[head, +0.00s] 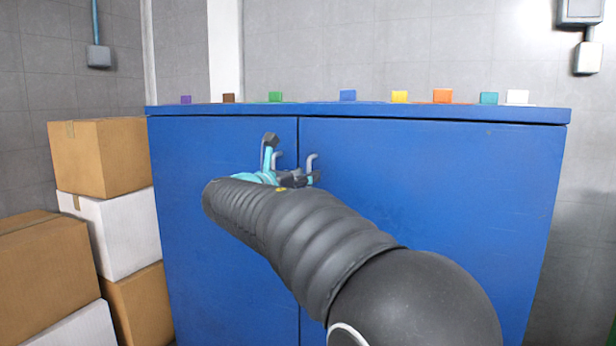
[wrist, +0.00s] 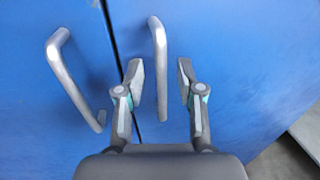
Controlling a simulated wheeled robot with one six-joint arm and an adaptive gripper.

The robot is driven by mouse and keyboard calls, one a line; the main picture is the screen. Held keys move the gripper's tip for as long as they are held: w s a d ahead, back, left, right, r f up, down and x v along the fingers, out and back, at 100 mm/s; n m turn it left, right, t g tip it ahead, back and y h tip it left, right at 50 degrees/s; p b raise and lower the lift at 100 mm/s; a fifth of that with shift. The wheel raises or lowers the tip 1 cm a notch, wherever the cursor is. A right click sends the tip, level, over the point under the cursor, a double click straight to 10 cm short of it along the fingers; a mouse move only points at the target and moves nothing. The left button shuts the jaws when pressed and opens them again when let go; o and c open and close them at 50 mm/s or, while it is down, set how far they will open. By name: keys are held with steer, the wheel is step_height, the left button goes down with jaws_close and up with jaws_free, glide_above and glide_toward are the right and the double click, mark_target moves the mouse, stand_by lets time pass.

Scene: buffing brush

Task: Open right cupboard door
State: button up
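The blue cupboard's right door (head: 430,200) is closed, flush beside the closed left door (head: 220,160). The right door's grey bar handle (head: 312,160) is near the centre seam; it also shows in the wrist view (wrist: 159,50). The left door's handle (wrist: 70,80) is across the seam. My gripper (wrist: 160,72) is open, with one finger on each side of the right handle in the wrist view. The handle is nearer the left finger; contact is not clear. In the head view my gripper (head: 292,162) is at handle height, partly hidden by my arm.
Several small coloured blocks, one of them orange (head: 442,96), stand along the cupboard top (head: 360,110). Stacked boxes (head: 105,155) stand close to the cupboard's left side. Grey floor (wrist: 270,160) shows at the lower right of the wrist view.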

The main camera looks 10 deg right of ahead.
steer(key=shift+x, duration=1.05)
jaws_close()
